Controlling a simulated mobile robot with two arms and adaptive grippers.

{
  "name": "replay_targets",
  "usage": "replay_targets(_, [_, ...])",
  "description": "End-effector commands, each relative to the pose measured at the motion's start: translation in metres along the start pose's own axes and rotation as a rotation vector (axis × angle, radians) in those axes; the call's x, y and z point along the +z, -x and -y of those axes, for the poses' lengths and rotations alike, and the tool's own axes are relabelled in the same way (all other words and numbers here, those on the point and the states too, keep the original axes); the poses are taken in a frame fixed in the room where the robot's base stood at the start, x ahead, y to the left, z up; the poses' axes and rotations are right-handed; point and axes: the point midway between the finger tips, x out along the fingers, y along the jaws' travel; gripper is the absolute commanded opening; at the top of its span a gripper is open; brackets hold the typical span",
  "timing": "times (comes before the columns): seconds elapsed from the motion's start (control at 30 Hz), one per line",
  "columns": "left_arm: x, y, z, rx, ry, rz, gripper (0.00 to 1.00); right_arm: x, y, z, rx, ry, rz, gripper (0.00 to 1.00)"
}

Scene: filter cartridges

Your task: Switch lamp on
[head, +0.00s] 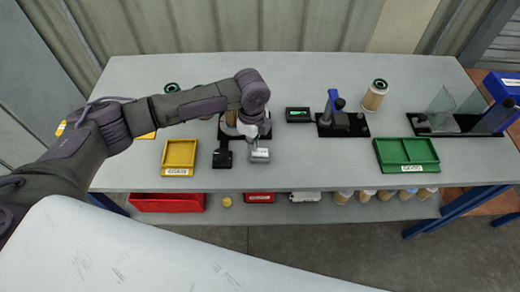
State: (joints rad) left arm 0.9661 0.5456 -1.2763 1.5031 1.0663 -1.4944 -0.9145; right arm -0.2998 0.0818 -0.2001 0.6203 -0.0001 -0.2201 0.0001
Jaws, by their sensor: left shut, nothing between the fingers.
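My left arm reaches in from the left over the table. Its gripper (264,137) is shut and empty, pointing down just above a small grey box (260,157) with a pale label. I cannot tell whether the fingertips touch the box. Behind the gripper, a stand on a dark base (226,132) holds something tan, largely hidden by my arm. I cannot clearly make out a lamp or whether any light is on. My right gripper is not in view.
A black device (222,158) sits left of the grey box. Around are a yellow tray (180,153), a display box with green digits (298,115), a blue-handled fixture (335,115), a cartridge (374,97), a green tray (407,152) and clear panels (440,106). The front middle is clear.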

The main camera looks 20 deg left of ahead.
Motion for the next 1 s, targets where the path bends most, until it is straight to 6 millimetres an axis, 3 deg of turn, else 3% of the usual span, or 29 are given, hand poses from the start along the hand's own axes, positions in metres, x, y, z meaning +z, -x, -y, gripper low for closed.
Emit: replay_targets(1.0, [0.0, -0.013, 0.0, 0.0, 0.001, 0.0, 0.0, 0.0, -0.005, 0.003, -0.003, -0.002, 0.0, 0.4])
